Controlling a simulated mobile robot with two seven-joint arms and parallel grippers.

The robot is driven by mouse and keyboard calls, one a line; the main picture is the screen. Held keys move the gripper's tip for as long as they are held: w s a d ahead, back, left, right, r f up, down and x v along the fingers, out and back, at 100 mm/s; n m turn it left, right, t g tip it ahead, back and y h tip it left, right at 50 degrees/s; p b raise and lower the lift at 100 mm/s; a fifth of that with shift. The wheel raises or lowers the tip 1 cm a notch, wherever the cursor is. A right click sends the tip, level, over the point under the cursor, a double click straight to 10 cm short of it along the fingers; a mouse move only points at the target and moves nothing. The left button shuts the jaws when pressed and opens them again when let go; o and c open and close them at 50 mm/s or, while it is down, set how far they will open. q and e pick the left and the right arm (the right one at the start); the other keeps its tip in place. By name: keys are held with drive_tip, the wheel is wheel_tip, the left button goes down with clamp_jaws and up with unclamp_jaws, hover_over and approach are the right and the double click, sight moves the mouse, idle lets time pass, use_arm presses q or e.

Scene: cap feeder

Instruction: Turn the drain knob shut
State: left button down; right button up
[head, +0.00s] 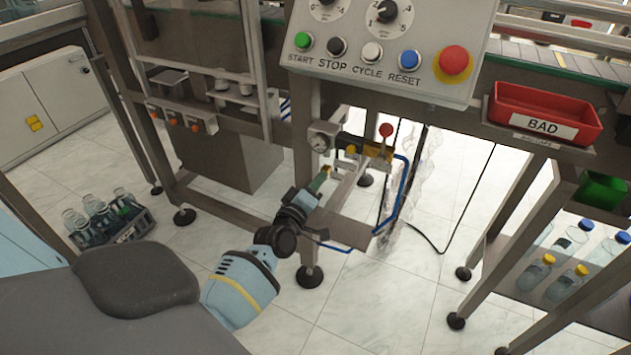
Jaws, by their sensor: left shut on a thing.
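My left gripper (321,179) reaches up from below to the air unit under the control panel. Its jaws are shut on a small part below the round gauge (320,141), which I take to be the drain knob; the fingers hide most of it. I cannot tell how far the knob is turned. My right gripper is not in view.
Close by are a yellow knob (351,150), a red ball-topped lever (386,130) and a blue hose (402,190). The control panel (390,50) overhangs them. A red BAD bin (545,100) is at the right, a bottle crate (140,228) on the floor at left.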

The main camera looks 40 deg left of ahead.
use_arm(q)
drive_tip(key=shift+n, duration=2)
drive_tip(key=c, duration=1.2)
unclamp_jaws()
drive_tip(key=shift+c, duration=0.2)
drive_tip(key=shift+s, duration=0.15)
drive_tip(key=p+v, duration=0.1)
drive_tip(key=v, duration=0.6)
drive_tip(key=shift+s, duration=0.25)
